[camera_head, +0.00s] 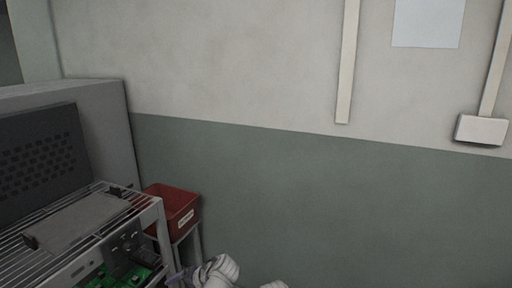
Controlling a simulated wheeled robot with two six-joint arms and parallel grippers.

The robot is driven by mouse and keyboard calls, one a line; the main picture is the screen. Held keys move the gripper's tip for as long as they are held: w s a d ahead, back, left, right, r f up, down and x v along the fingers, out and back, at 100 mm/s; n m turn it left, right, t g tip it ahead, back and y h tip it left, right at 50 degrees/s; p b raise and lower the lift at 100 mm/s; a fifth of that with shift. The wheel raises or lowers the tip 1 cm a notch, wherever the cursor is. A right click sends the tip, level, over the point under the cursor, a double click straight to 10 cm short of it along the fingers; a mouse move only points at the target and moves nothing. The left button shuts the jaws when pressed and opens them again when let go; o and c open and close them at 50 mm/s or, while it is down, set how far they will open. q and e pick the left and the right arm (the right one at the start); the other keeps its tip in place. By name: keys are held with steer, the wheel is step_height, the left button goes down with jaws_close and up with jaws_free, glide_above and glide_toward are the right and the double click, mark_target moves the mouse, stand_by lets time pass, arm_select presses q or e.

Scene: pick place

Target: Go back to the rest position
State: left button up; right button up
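White rounded parts of my own arm show at the bottom edge, left of the middle, in the head view. A smaller white piece shows at the very bottom just to their right. No gripper fingers can be made out, and what lies below the picture edge is hidden. I see nothing held.
A metal wire rack (158,208) stands at lower left, with a flat grey panel (80,222) on top and a green circuit board (101,280) below. A red bin (168,203) stands behind it. A grey cabinet (107,119) is at left. The wall (330,200) fills the right side.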

arm_select(q)
steer(key=s+d+r+g+h+p, duration=0.2)
steer(key=s+d+h+p, duration=0.1)
steer(key=s+d+p, duration=0.2)
steer(key=s+d+r+m+g+h+p, duration=0.1)
steer(key=s+d+r+h+p, duration=0.2)
steer(key=s+d, duration=0.6)
steer(key=d+h+p, duration=0.1)
steer(key=d, duration=0.2)
steer(key=shift+s+r+g+h+p, duration=0.2)
steer(key=shift+g+h+p, duration=0.1)
steer(key=shift+g+p, duration=0.1)
steer(key=shift+w, duration=0.1)
steer(key=shift+c, duration=0.2)
